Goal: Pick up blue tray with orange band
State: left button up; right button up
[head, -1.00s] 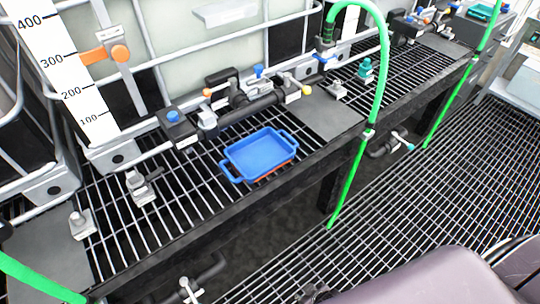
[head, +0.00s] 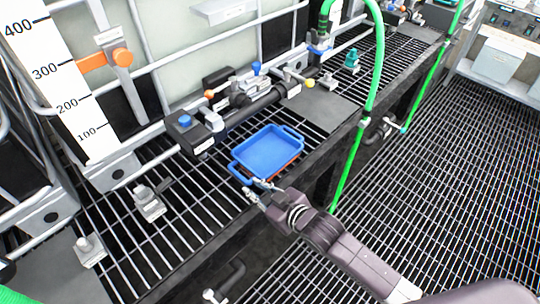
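The blue tray (head: 268,152) sits on the grated shelf in the head view, with a handle at each end. An orange edge shows under its front right side. My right gripper (head: 256,188) is at the tray's near side, by its near left handle, with its fingers apart. I see nothing between the fingers, and I cannot tell whether a finger touches the tray. My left gripper is not in view.
The grated shelf (head: 180,233) holds a pipe manifold with valves (head: 245,100) just behind the tray. A green hose (head: 350,165) hangs down to the right of the tray. A grey plate (head: 318,104) lies beyond it. Grating floor (head: 450,190) is open at the right.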

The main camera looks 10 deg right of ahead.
aim_at(240, 176)
jog(key=shift+w+a+r+n+y, duration=0.1)
jog(key=shift+w+r+n+y, duration=0.15)
jog(key=shift+w, duration=0.25)
jog(key=shift+w+a, duration=0.15)
jog(key=shift+w, duration=0.1)
jog(key=shift+x, duration=0.85)
jog(key=shift+f+x, duration=0.25)
jog(key=shift+x, duration=2.55)
jog(key=shift+s, duration=0.1)
grip_shut()
jog(key=shift+r, duration=0.1)
